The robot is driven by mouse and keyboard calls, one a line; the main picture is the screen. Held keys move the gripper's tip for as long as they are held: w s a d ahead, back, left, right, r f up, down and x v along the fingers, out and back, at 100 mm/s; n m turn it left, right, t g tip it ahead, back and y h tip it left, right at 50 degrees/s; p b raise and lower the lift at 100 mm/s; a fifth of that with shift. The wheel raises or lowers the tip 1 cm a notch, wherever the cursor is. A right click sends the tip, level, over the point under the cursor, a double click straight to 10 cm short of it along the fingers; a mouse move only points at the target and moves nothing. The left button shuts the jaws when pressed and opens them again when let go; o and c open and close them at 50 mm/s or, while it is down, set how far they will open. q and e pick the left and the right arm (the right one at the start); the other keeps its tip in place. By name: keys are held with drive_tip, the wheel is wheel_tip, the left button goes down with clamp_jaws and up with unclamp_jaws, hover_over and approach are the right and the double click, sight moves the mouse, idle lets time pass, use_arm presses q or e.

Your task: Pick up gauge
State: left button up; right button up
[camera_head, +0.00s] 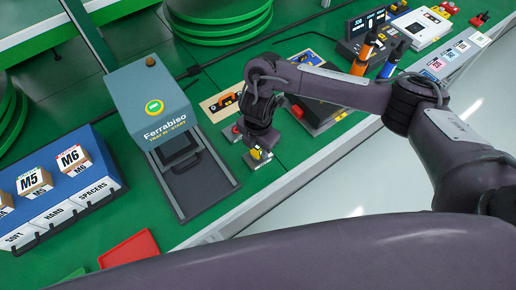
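My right gripper (260,148) points down over the green bench near its front edge, to the right of the grey Ferrabiso tester. A small yellow and grey item (257,155) shows right at its fingertips. It may be the gauge, but it is too small to tell. The fingers are partly hidden by the wrist, so I cannot tell whether they are closed on it. A tan board (212,108) with an orange and black tool lies just behind my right wrist. My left gripper is not in view.
The Ferrabiso tester (140,92) has its grey tray (207,190) out in front. A blue bin unit (105,170) stands at the left and a red tray (128,249) at the front. Screwdrivers (368,48) and a labelled panel (422,26) are at the back right.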

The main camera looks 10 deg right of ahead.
clamp_jaws()
